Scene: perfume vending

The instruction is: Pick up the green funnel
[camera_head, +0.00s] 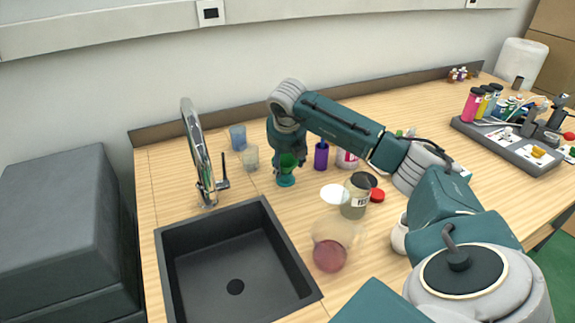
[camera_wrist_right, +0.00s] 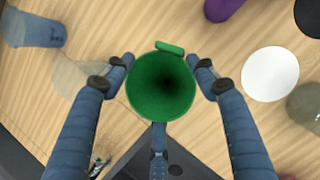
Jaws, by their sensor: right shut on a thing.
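The green funnel (camera_head: 288,161) is at the back of the counter, just right of the sink's back corner. In the right wrist view its round mouth (camera_wrist_right: 161,88) faces the camera, with a small tab on its rim. My right gripper (camera_wrist_right: 163,76) is shut on the funnel, with a finger on each side of the rim. In the head view the gripper (camera_head: 287,155) reaches down over it from above. My left gripper is not in view.
A black sink (camera_head: 235,285) with a chrome faucet (camera_head: 205,160) lies to the left. A blue cup (camera_head: 238,137), a clear glass (camera_head: 250,158), a purple container (camera_head: 321,156), a white disc (camera_head: 334,194), a jar (camera_head: 356,197) and a flask with red liquid (camera_head: 330,255) stand nearby.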

